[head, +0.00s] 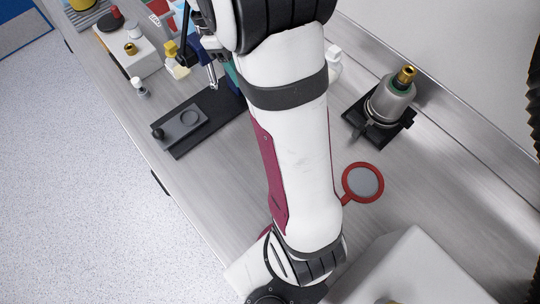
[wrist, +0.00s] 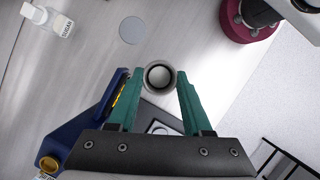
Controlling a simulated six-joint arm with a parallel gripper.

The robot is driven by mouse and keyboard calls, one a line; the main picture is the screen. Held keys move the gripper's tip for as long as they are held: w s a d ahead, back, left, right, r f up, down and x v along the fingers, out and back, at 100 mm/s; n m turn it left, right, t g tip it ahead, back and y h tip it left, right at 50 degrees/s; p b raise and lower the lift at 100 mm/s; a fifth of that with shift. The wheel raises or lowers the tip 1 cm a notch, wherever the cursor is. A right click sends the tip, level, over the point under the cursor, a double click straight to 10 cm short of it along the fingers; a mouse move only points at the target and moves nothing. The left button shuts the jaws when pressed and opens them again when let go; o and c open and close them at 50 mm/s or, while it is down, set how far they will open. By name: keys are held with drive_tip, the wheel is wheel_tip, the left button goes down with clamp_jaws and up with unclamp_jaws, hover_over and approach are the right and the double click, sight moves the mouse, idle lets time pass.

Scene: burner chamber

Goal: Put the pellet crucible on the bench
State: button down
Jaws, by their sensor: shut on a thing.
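The pellet crucible (wrist: 160,76) is a small round grey cup with a dark inner rim and a pale round middle. It sits between the green fingertips of my gripper (wrist: 161,83) in the wrist view, and the fingers are shut on it. The bench (head: 260,165) is a long brushed-metal top, and its pale surface (wrist: 88,62) shows behind the crucible in the wrist view. I cannot tell how far the crucible is above it. In the head view my arm hides the crucible and most of the gripper.
A dark plate with a round-marked block (head: 186,122) lies left of my arm, close to a blue stand (wrist: 84,122). A flat grey disc (wrist: 132,30) and a labelled bottle (wrist: 50,18) are nearby. A metal vessel (head: 389,100) and red-rimmed magnifier (head: 363,183) are right.

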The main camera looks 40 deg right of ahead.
drive_tip(key=s+d+f+n+t+h, duration=0.1)
drive_tip(key=s+d+f+n, duration=0.25)
drive_tip(key=s, duration=0.25)
drive_tip(key=s+d+f+n+t+h, duration=0.1)
drive_tip(key=s+d+f+n, duration=0.2)
drive_tip(key=s+f+n, duration=0.15)
drive_tip(key=shift+t, duration=0.3)
drive_tip(key=w+a+f, duration=0.4)
drive_tip(key=w+f, duration=0.1)
drive_tip(key=w+a+f, duration=0.1)
drive_tip(key=w+f, duration=0.2)
drive_tip(key=shift+a, duration=0.4)
drive_tip(key=shift+w+a+f, duration=0.1)
drive_tip(key=shift+w+f, duration=0.1)
drive_tip(key=shift+f, duration=0.85)
drive_tip(key=shift+w+a+f, duration=0.1)
drive_tip(key=shift+w+f, duration=0.05)
drive_tip(key=shift+f, duration=0.9)
drive_tip(key=shift+f, duration=0.1)
drive_tip(key=shift+c, duration=1.6)
unclamp_jaws()
